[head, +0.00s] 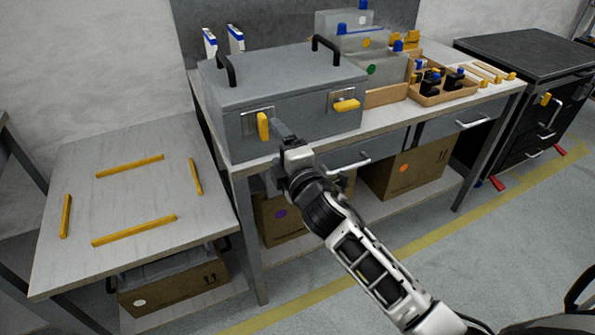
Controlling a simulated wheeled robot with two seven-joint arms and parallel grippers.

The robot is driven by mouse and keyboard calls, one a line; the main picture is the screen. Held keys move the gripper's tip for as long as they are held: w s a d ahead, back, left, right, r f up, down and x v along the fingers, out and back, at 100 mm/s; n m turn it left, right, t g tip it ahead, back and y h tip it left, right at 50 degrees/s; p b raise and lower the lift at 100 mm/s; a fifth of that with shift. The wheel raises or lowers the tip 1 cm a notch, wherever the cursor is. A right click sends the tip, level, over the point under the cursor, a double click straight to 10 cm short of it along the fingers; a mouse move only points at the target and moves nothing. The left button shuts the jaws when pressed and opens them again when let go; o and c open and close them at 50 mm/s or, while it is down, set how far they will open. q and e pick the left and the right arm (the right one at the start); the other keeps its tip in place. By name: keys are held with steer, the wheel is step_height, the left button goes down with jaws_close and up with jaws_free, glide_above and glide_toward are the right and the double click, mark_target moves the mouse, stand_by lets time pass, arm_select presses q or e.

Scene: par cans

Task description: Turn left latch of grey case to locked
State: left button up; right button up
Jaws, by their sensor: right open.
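The grey case (288,78) sits closed on the workbench, with two black handles on its lid. Its left latch (263,126) is a yellow lever on the front face, standing upright. Its right latch (346,105) is a yellow lever lying roughly level. My right gripper (279,131) is open in front of the case, just to the right of the left latch. Its fingers point at the case front, and I cannot tell whether they touch the latch. My left gripper is not in view.
A wooden tray (432,97) with black and blue items stands right of the case, beside grey boxes. A lower table (130,205) at left carries several yellow strips. Cardboard boxes (405,172) sit under the bench. A dark cabinet (525,95) stands at right.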

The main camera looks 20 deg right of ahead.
steer(key=s, duration=1)
steer(key=shift+d+b, duration=0.2)
steer(key=shift+b, duration=0.15)
steer(key=shift+f, duration=0.1)
steer(key=s+a+f+m+g+y, duration=0.1)
steer(key=s+a+f+m+g, duration=0.1)
steer(key=s+f+m, duration=0.6)
steer(key=s+a+f+m+g+y, duration=0.1)
steer(key=s+a+f+m+g, duration=0.2)
steer(key=s+f+m+g, duration=0.2)
step_height(320, 180, down, 4)
steer(key=s+m, duration=0.2)
steer(key=m, duration=0.1)
steer(key=shift+s+f+y, duration=0.15)
steer(key=shift+s+y, duration=0.25)
steer(key=shift+a, duration=0.1)
